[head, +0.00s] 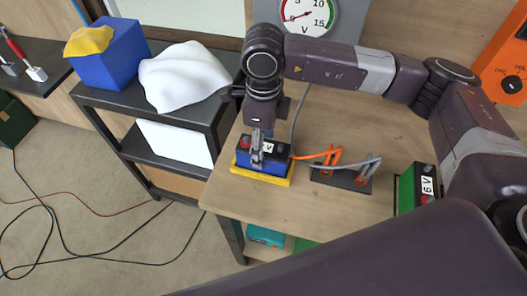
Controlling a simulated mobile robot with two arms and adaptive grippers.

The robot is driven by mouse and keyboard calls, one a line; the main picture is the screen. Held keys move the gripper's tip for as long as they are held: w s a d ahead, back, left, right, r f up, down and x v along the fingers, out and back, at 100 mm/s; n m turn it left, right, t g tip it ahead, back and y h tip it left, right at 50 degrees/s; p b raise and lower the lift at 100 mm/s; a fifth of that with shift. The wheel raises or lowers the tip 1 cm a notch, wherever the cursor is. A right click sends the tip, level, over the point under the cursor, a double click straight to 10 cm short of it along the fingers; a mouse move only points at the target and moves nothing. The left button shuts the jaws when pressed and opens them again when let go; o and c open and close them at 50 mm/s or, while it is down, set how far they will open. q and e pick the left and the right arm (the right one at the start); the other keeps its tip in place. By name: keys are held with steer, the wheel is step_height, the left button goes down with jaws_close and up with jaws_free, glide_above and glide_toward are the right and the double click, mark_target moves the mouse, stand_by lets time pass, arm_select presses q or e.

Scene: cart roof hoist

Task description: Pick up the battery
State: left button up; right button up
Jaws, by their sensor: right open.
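A blue battery with a dark top (267,161) sits in a yellow tray (262,179) on the wooden table. My right gripper (257,162) points down at the battery, its fingers over the battery's left half. The fingers are open. They overlap the battery in the picture, and I cannot tell whether they touch it. A second battery, green with a "6 V" label (428,185), stands at the table's right side. My left gripper is not in view.
Orange and grey leads run from a dark clip stand (342,179) right of the battery. A round volt gauge (306,14) is behind. A black cart (112,98) at left holds a blue box (110,62) and white cloth (184,76). Cables lie on the floor.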

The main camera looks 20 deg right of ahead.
steer(key=shift+f, duration=0.85)
steer(key=shift+c, duration=0.4)
jaws_close()
steer(key=shift+w+r, duration=0.15)
